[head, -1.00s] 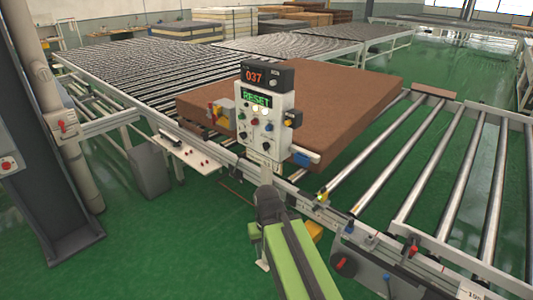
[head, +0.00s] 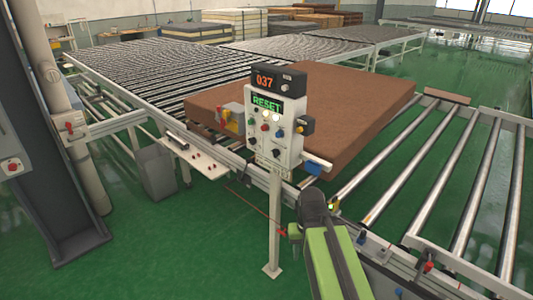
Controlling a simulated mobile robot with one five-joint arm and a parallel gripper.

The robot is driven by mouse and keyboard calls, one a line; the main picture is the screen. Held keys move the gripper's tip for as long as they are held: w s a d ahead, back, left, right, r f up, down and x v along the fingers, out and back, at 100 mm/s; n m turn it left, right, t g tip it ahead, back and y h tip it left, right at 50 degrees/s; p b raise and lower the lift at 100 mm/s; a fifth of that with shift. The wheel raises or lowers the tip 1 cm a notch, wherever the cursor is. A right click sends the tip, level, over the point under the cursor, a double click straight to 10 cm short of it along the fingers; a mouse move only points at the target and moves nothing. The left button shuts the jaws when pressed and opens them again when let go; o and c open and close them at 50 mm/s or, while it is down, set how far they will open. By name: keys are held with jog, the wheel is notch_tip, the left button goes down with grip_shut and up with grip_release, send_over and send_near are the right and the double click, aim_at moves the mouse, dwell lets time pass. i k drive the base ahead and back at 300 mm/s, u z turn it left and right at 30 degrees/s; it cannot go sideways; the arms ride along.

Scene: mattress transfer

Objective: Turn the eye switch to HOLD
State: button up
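A pale control box (head: 274,127) stands on a post in the middle, with a dark unit reading 037 on top and a green RESET display (head: 267,104). Several small knobs and buttons, among them green, red and black ones, sit on its face. Their labels are too small to read, so I cannot tell which one is the eye switch or how it is set. My green arm comes up from the bottom, and its dark wrist end (head: 314,203) is below and right of the box, apart from it. The gripper fingers cannot be made out.
A brown mattress-like slab (head: 350,100) lies behind the box on the conveyor. Bare rollers (head: 440,190) run to the right. A small shelf (head: 196,155) and a grey bin (head: 157,172) are at left, near a dark column (head: 45,150). Green floor is open in front.

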aim_at(275, 152)
jog(key=i, duration=1.05)
jog(key=u, duration=5.4)
jog(key=i, duration=0.1)
jog(key=z, duration=3.05)
jog(key=i, duration=0.6)
jog(key=u, duration=0.2)
jog(key=k, duration=0.6)
jog(key=z, duration=0.05)
